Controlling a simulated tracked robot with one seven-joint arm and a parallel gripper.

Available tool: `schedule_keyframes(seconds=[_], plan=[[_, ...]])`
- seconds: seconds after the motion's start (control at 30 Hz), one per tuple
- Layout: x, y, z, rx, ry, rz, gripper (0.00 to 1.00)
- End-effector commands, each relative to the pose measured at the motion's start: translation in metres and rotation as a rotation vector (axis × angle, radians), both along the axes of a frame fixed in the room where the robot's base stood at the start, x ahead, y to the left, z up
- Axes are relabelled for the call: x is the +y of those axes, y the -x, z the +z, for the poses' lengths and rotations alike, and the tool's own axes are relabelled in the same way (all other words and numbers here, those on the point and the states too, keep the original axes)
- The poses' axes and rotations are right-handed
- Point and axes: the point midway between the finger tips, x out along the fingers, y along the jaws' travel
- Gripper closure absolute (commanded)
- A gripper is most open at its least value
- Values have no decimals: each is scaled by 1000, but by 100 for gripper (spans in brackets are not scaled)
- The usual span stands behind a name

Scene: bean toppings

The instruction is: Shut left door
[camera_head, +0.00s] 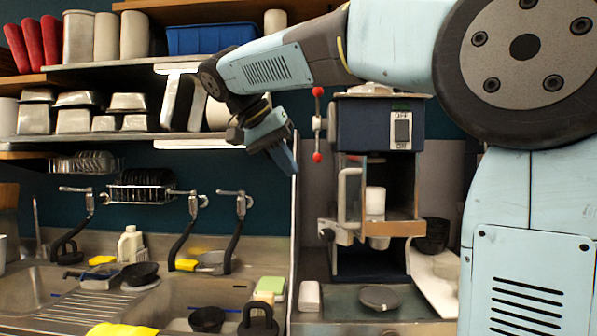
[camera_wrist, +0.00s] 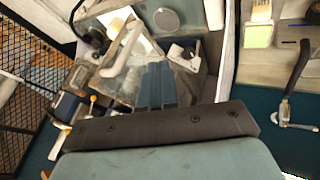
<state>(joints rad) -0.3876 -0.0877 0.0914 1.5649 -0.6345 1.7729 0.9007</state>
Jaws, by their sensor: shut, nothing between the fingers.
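The dark blue machine (camera_head: 378,120) stands on the counter right of centre. At its left front is a narrow clear door-like panel with a pale handle (camera_head: 343,195). I cannot tell how far it is open, or whether it is the left door. My gripper (camera_head: 290,165) is shut and empty, pointing down in the air left of the machine. In the wrist view my gripper's closed fingers (camera_wrist: 159,70) are in front of a clear panel. A pale handle (camera_wrist: 118,55) shows left of the fingers there.
A thin upright partition (camera_head: 295,225) stands between the sink and the machine. Shelves with metal containers (camera_head: 75,120) and a blue bin (camera_head: 210,38) are at upper left. Sink taps (camera_head: 190,220) are lower left. A black mesh (camera_wrist: 25,80) is at the wrist view's left.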

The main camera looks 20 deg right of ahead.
Motion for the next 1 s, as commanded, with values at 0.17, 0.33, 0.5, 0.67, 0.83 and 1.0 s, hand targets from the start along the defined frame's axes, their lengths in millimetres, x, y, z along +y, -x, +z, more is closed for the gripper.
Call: schedule_keyframes(seconds=[0.17,0.33,0.5,0.67,0.83,1.0], plan=[[-18,-4,-25,3,1,-1,100],[-36,-8,-49,3,-1,-1,100],[-54,-10,-67,1,-2,-1,100],[-72,-2,-67,0,-2,0,100],[-83,2,-67,0,-2,2,100],[-85,3,-67,1,-2,1,100]])
